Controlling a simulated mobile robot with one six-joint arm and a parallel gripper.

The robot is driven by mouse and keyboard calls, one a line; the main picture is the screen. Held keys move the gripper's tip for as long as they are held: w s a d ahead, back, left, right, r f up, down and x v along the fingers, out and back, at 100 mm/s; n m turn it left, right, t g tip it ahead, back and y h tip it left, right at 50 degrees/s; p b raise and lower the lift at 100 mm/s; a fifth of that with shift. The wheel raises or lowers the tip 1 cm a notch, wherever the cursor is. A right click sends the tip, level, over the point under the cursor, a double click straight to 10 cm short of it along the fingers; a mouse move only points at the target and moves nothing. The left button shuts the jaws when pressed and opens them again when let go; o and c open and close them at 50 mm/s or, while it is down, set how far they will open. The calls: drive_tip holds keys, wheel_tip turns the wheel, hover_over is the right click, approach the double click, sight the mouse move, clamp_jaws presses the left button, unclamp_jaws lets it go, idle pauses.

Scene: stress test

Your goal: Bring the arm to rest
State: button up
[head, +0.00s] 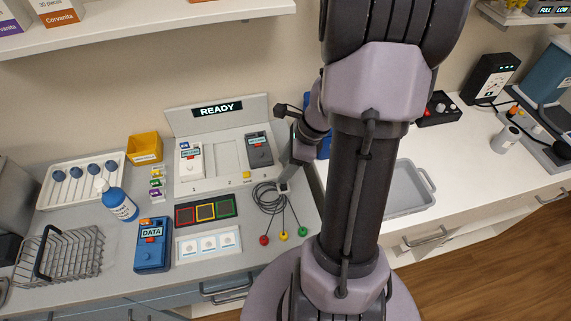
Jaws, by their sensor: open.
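My arm rises through the right-centre of the head view, with its upper links leaving the top of the frame. Its wrist shows to the left of the thick column link. My gripper (284,186) points down over the grey counter, just above or beside a coil of dark cables (266,196). It is small and partly edge-on here. I see no object between its jaws. Whether it touches the cables I cannot tell. Part of the forearm is hidden behind the large links.
A test station (216,178) with a READY display (217,109) stands left of my gripper. A blue DATA device (153,246), blue bottle (119,204), wire basket (62,255) and yellow bin (145,148) are further left. A grey tray (425,184) lies right of my arm. A shelf (150,27) overhangs the back.

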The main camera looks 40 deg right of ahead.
drive_tip(key=w+a+r+n+b, duration=0.2)
drive_tip(key=a+r+n, duration=0.6)
drive_tip(key=a, duration=0.2)
drive_tip(key=s+a+r+n+t+b, duration=0.1)
drive_tip(key=s+a+r+n, duration=0.3)
drive_tip(key=a+n, duration=0.3)
drive_tip(key=s+a+r+n+t+h, duration=0.1)
drive_tip(key=s+a+r+n, duration=0.3)
drive_tip(key=a+n, duration=0.3)
drive_tip(key=shift+s+a+n+t+b, duration=0.2)
drive_tip(key=shift+s+n+t+b, duration=0.1)
drive_tip(key=shift+s+n+b, duration=0.15)
drive_tip(key=shift+w+r, duration=0.1)
